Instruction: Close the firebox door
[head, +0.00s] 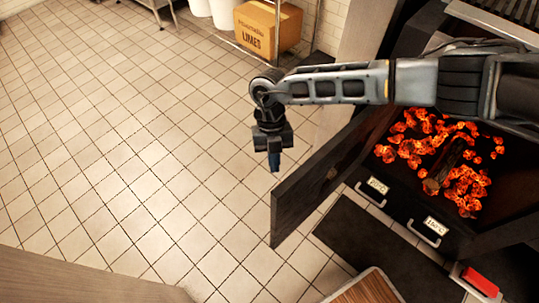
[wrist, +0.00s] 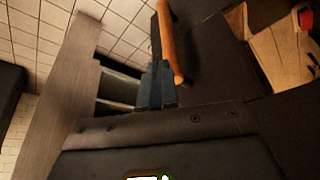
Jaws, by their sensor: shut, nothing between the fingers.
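The firebox (head: 397,225) is on the right in the head view, with glowing orange coals (head: 465,185) and a charred log inside. Its dark door (head: 318,186) stands open, swung out to the left over the tiled floor. My gripper (head: 274,166) points down just left of the door's free-end side. In the wrist view, the blue fingertips (wrist: 155,85) are together and hold nothing. An orange-brown bar (wrist: 170,42) runs close beside the fingers. I cannot tell whether they touch it, or whether the dark surface right of the bar is the door.
Two labelled metal handles (head: 425,233) show on the front below the coals. A dark mat (head: 360,245), a wooden board (head: 368,290) and a red object (head: 481,281) are near the bottom right. A cardboard box (head: 268,28) stands at the back. Open tiled floor (head: 120,130) lies left.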

